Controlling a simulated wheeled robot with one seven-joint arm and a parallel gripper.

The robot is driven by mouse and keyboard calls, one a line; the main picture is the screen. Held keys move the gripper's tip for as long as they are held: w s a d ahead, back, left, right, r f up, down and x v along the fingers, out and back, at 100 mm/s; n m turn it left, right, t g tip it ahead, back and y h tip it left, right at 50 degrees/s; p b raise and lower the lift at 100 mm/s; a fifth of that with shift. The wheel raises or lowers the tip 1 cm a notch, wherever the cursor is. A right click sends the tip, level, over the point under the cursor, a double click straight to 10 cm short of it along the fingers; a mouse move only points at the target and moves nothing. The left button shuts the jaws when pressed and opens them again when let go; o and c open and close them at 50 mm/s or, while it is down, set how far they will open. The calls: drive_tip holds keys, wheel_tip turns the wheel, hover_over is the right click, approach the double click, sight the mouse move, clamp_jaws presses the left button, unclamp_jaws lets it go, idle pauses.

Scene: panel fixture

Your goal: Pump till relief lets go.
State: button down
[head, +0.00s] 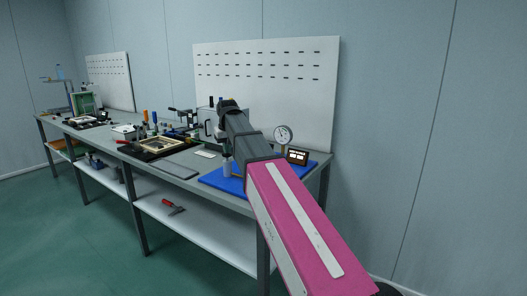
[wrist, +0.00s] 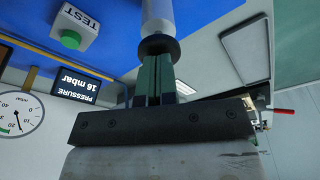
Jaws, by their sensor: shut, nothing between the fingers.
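In the wrist view, which is upside down, my gripper (wrist: 160,62) has its dark green fingers closed together and empty. Their tips are at the black round cap of a pale cylinder pump (wrist: 158,14) and look to be touching it. The display (wrist: 76,88) reads PRESSURE 16 mbar. The round gauge (wrist: 18,114) is partly cut off, its needle near the 20 mark. A grey box marked TEST has a green button (wrist: 70,39). In the head view the pump (head: 227,167) stands on the blue mat (head: 213,180), below my wrist. The gauge (head: 283,134) and display (head: 297,156) are behind.
The grey bench (head: 241,206) runs left, with a dark pad (head: 169,169), a framed tray (head: 157,146) and several tools. A white pegboard (head: 266,90) stands behind. A red-handled tool (head: 173,208) lies on the lower shelf. The floor in front is clear.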

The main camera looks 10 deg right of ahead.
drive_tip(key=shift+r, duration=2.8)
drive_tip(key=shift+f, duration=0.1)
drive_tip(key=shift+f, duration=2.9)
drive_tip(key=shift+r, duration=3)
drive_tip(key=shift+r, duration=0.15)
drive_tip(key=shift+r, duration=2.35)
